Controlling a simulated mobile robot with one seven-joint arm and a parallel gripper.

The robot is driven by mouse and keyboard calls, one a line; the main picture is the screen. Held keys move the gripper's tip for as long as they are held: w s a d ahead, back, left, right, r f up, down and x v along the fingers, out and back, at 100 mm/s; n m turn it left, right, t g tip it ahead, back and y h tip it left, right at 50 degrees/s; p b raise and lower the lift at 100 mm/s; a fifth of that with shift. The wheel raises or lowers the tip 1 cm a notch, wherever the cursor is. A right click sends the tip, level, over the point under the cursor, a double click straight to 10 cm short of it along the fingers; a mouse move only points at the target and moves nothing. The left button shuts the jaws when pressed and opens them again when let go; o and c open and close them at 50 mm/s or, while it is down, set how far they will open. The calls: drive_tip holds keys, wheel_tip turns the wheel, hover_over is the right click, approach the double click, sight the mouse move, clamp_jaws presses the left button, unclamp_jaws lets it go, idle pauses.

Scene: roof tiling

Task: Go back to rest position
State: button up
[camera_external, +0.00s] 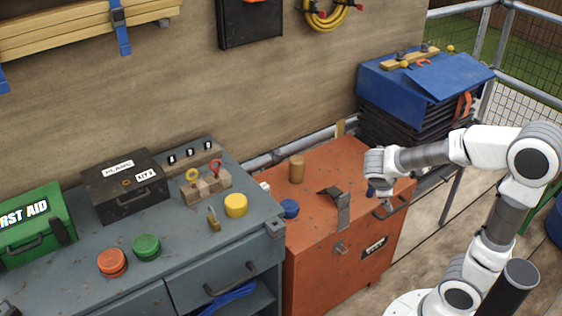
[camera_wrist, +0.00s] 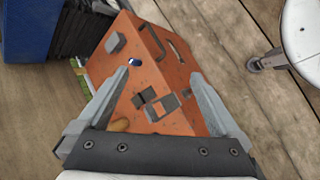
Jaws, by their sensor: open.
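My gripper (camera_external: 379,170) hangs at the end of my bent arm, above the right part of the orange chest (camera_external: 330,247) in the external view. In the wrist view my gripper (camera_wrist: 161,73) has its two fingers spread wide with nothing held between them. The orange chest (camera_wrist: 165,75) shows below and between the fingers, apart from them. A small blue object (camera_wrist: 136,62) lies on the chest near the left fingertip. The fingertips are hard to make out in the external view.
A wooden cylinder (camera_external: 297,168), a blue cap (camera_external: 290,208) and a grey metal bracket (camera_external: 342,208) are on the chest. The grey workbench (camera_external: 190,245) at left carries boxes and coloured caps.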

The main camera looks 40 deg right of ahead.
drive_tip(key=s+a+r+m+t+y, duration=0.3)
drive_tip(key=s+a+r+m+y, duration=0.35)
drive_tip(key=s+a+m, duration=0.2)
wheel_tip(320, 180, up, 23)
drive_tip(key=p, duration=2.2)
drive_tip(key=shift+s+p, duration=0.35)
drive_tip(key=shift+p, duration=0.05)
